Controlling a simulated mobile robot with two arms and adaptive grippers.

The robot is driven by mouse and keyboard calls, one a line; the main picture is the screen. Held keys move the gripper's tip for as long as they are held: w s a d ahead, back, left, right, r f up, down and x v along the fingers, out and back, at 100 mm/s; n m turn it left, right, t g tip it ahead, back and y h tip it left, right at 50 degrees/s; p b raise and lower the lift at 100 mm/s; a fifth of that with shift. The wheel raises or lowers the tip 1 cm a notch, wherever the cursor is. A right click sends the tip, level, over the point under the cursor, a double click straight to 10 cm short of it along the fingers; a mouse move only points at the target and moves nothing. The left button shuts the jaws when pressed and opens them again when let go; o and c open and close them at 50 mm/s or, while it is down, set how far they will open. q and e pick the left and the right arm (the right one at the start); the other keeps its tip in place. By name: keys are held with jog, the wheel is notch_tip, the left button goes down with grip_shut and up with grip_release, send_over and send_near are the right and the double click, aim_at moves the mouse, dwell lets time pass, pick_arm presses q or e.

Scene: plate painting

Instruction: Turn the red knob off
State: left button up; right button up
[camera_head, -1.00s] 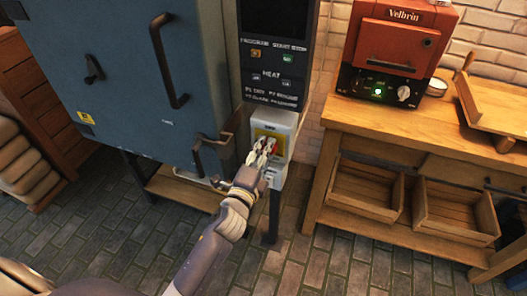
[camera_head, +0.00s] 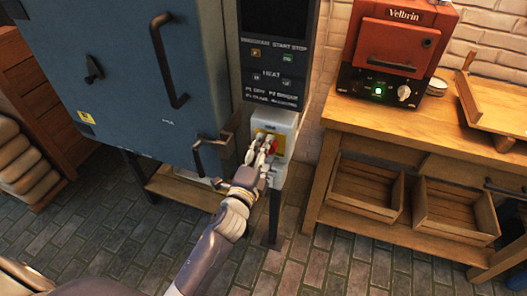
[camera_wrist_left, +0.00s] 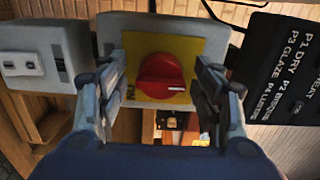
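The red knob (camera_wrist_left: 161,77) sits on a yellow plate (camera_wrist_left: 187,47) on a light grey switch box (camera_head: 286,123), beside the blue kiln. In the left wrist view the knob's white mark points right, and an "ON" label shows at the plate's lower left. My left gripper (camera_head: 262,148) is at the front of the box. In the left wrist view my left gripper (camera_wrist_left: 160,64) is open, with one finger on each side of the knob and visible gaps between. In the head view the fingers partly hide the knob. My right gripper is not in view.
The blue kiln (camera_head: 115,85) with its handle and latch stands left of the box. A black control panel (camera_head: 272,60) is above it. A wooden bench (camera_head: 400,125) with a small red kiln (camera_head: 400,35) stands right. The floor in front is clear.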

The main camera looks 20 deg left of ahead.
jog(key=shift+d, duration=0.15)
pick_arm(q)
jog(key=s, duration=1.2)
jog(key=shift+a, duration=0.2)
jog(key=s+d+f+n+g, duration=0.1)
jog(key=s+f+n+g, duration=0.15)
jog(key=f, duration=0.85)
jog(key=s+f+n+g, duration=0.2)
jog(key=s+f+g, duration=0.1)
jog(key=f, duration=0.8)
jog(key=s+d+f+n+g, duration=0.1)
jog(key=s+f+n+g, duration=0.15)
jog(key=f, duration=0.75)
jog(key=s+a+f+n+g, duration=0.2)
jog(key=s+f+n+g, duration=0.1)
jog(key=s+f, duration=0.4)
jog(key=s+a+f+n+g+p, duration=0.1)
jog(key=s+a+f+n+g, duration=0.2)
jog(key=s, duration=1)
jog(key=s+a+f+n+g, duration=0.2)
jog(key=s+f+g, duration=0.1)
jog(key=s+f, duration=0.7)
jog(key=shift+s+a+f+n+y, duration=0.2)
jog(key=shift+f+n+y, duration=0.1)
jog(key=shift+f+n, duration=0.1)
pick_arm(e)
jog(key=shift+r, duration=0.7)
